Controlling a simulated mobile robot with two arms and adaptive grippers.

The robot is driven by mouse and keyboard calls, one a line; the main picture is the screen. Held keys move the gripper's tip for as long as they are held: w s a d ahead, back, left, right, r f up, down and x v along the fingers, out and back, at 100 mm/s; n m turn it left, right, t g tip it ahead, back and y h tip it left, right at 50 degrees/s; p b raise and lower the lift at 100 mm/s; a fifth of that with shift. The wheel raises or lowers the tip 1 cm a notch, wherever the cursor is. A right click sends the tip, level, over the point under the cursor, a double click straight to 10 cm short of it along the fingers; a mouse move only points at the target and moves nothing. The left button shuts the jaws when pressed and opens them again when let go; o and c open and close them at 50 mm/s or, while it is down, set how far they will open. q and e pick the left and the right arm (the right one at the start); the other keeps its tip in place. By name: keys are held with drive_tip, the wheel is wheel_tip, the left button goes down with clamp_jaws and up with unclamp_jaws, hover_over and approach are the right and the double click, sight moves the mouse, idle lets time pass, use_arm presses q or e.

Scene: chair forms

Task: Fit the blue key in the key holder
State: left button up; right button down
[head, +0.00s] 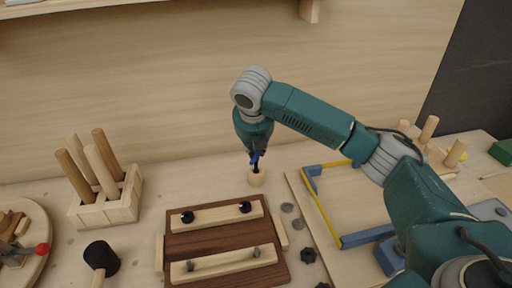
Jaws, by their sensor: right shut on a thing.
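My right gripper (255,156) points down from its teal arm. It is shut on the blue key (254,157), of which only a small part shows between the fingers. Right below is a small round light-wood piece (256,178), which looks like the key holder. The key's lower end is at or just over the top of this piece; I cannot tell whether it is inside. My left gripper is not in view.
A dark wood board (226,223) with light bars and black knobs lies in front. A peg block (107,199) and a black mallet (101,257) are at left. A yellow and blue frame (325,215) lies at right, under my arm. A wall stands close behind.

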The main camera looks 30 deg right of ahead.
drive_tip(key=c, duration=1.6)
unclamp_jaws()
drive_tip(key=v, duration=1.2)
